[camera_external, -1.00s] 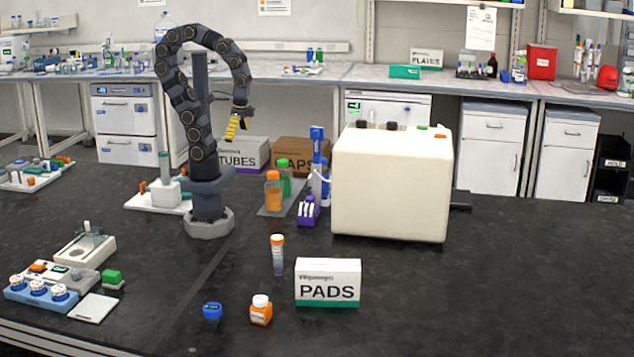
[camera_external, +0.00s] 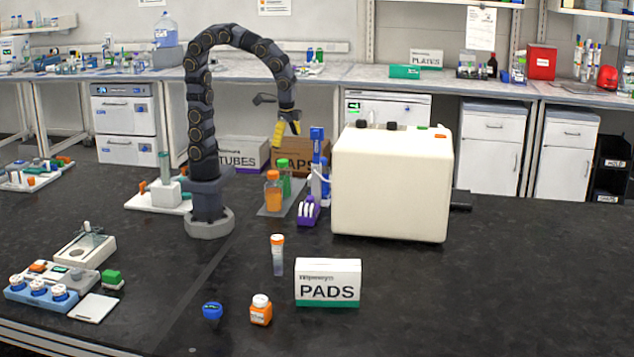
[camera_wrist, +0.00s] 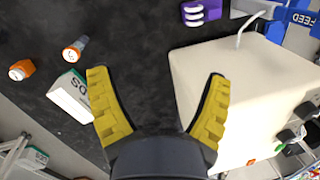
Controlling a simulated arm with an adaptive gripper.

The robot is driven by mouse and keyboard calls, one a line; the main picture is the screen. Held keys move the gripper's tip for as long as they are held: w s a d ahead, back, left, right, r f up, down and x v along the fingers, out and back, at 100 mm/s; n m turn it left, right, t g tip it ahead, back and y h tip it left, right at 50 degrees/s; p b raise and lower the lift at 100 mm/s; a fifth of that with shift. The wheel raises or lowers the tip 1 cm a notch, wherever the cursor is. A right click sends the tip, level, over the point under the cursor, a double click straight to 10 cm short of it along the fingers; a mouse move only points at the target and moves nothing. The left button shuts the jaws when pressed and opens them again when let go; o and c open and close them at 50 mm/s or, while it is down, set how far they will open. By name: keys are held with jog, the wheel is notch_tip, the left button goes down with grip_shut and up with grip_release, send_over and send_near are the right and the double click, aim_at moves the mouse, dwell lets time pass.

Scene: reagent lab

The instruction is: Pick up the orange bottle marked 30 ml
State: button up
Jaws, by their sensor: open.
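A small orange bottle (camera_external: 261,313) with a white cap stands upright on the black bench, left of the PADS box. It also shows at the left edge of the wrist view (camera_wrist: 23,69). A taller orange bottle (camera_external: 272,193) stands on a small tray farther back, beside a green one. I cannot read a volume mark on either. My gripper (camera_external: 280,132) is high above the bench, behind and above the tray bottles. In the wrist view its yellow fingers (camera_wrist: 157,75) are spread and empty, with bench and the white machine beyond.
A white PADS box (camera_external: 328,283), an orange-capped tube (camera_external: 277,256) and a blue-capped item (camera_external: 212,311) stand near the small bottle. A large cream machine (camera_external: 390,185) stands to the right. A purple rack (camera_external: 308,212) sits near the tray. The right front bench is clear.

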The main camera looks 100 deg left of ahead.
jog(key=w+d+f+m+t+y, duration=0.1)
jog(key=w+d+f+m, duration=0.35)
jog(key=w+d, duration=0.5)
jog(key=m+h, duration=0.3)
jog(key=m, duration=0.9)
send_over(261, 310)
jog(key=s+a, duration=0.2)
jog(key=a, duration=0.1)
jog(key=f, duration=1.8)
jog(key=shift+w+d, duration=0.25)
jog(key=shift+s+d+f, duration=0.1)
jog(key=shift+s+f, duration=0.05)
jog(key=shift+f, duration=0.2)
jog(key=shift+w+f, duration=0.15)
jog(key=shift+f, duration=1)
jog(key=shift+w+f, duration=0.2)
jog(key=shift+f, duration=1)
jog(key=shift+w+f, duration=0.15)
jog(key=shift+f, duration=1)
jog(key=c, duration=1.2)
